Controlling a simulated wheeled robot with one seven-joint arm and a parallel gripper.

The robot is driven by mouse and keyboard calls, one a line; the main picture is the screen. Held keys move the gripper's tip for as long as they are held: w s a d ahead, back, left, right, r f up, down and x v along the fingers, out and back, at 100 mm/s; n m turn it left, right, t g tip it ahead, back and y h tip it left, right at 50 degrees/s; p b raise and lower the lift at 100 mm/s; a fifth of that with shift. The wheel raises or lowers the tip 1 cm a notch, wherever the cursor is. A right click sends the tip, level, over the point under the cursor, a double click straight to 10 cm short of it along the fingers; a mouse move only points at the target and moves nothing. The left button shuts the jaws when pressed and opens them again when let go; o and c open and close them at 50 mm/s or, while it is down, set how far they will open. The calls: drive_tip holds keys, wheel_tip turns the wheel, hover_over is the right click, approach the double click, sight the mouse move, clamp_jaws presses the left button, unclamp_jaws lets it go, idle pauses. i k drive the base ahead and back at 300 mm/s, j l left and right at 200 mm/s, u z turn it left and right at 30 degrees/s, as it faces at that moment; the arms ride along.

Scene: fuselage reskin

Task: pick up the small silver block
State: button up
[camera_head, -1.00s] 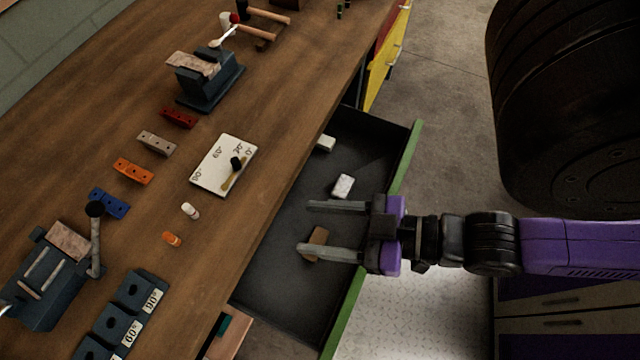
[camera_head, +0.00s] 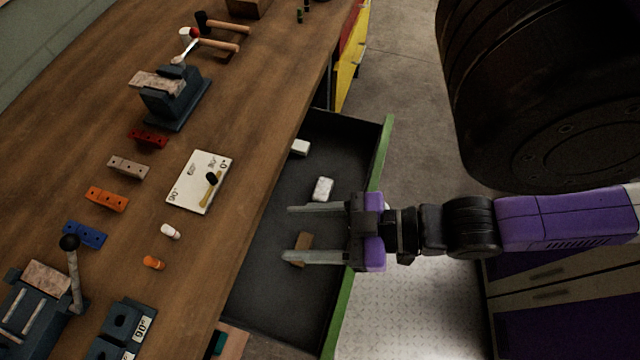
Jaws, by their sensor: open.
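A small pale silver, mottled block (camera_head: 322,188) lies in the open dark drawer (camera_head: 262,300), near its middle. My gripper (camera_head: 287,233) reaches over the drawer from the right, with its two fingers apart and pointing left. The silver block is just above the upper finger in the picture, outside the gap between the fingers. A brown block (camera_head: 304,243) shows between the fingers and is partly hidden by the lower one. A whitish block (camera_head: 300,147) lies farther up in the drawer. Finger height above the drawer floor cannot be told.
The wooden workbench (camera_head: 120,185) fills the left, with vises, coloured drilled blocks, an angle plate (camera_head: 184,194) and hammers on it. The drawer's green front edge (camera_head: 384,150) runs below my gripper. Bare floor lies to the upper right.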

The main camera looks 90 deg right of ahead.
sight(323, 187)
drive_tip(key=j, duration=0.9)
drive_tip(key=j+z, duration=0.15)
drive_tip(key=j, duration=0.55)
drive_tip(key=k+j+z, duration=0.15)
drive_tip(key=j, duration=0.6)
drive_tip(key=j+z, duration=0.15)
drive_tip(key=j, duration=0.55)
drive_tip(key=z, duration=0.75)
drive_tip(key=k, duration=0.05)
